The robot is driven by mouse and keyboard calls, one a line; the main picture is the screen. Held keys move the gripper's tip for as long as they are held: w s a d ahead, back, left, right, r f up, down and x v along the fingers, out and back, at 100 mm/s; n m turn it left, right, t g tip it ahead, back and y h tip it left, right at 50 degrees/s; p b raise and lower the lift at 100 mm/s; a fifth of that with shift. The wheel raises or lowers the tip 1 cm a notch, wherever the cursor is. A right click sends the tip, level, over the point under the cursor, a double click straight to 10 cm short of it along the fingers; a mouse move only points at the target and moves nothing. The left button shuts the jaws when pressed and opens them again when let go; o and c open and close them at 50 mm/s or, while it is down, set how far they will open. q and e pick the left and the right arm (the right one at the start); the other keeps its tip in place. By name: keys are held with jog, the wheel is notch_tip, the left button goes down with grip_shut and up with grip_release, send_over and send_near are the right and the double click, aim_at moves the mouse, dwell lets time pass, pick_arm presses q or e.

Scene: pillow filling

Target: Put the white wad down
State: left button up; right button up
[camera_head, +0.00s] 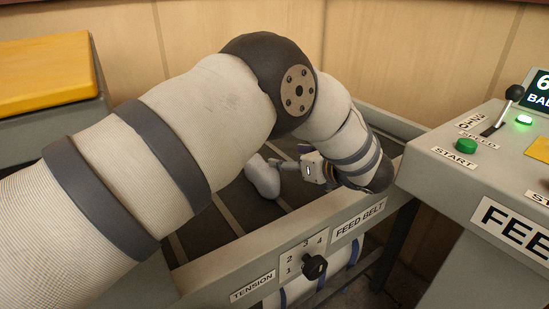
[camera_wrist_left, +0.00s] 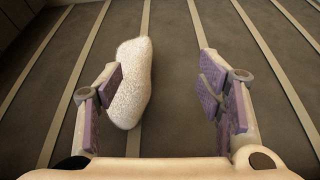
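The white wad (camera_head: 262,176), an elongated fluffy lump, appears to lie on the dark slatted feed belt (camera_head: 218,212), below the bend of my left arm. In the left wrist view the wad (camera_wrist_left: 132,82) is beside the left finger, which covers part of its lower left edge. Whether they touch I cannot tell. My left gripper (camera_head: 283,166) is low over the belt, mostly hidden by my arm. In the left wrist view the gripper (camera_wrist_left: 163,92) is open, with a wide gap between the wad and the right finger. My right gripper is not in view.
The belt's front rail (camera_head: 255,258) carries a tension knob (camera_head: 314,266). A grey control console (camera_head: 470,155) with a green start button (camera_head: 466,145) and a speed lever (camera_head: 505,105) stands at the right. A yellow-topped block (camera_head: 45,72) is at the left. Bare belt surrounds the wad.

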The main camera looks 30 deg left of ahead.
pick_arm(q)
jog(key=shift+v, duration=1.25)
jog(key=shift+f, duration=0.25)
dwell(3.0)
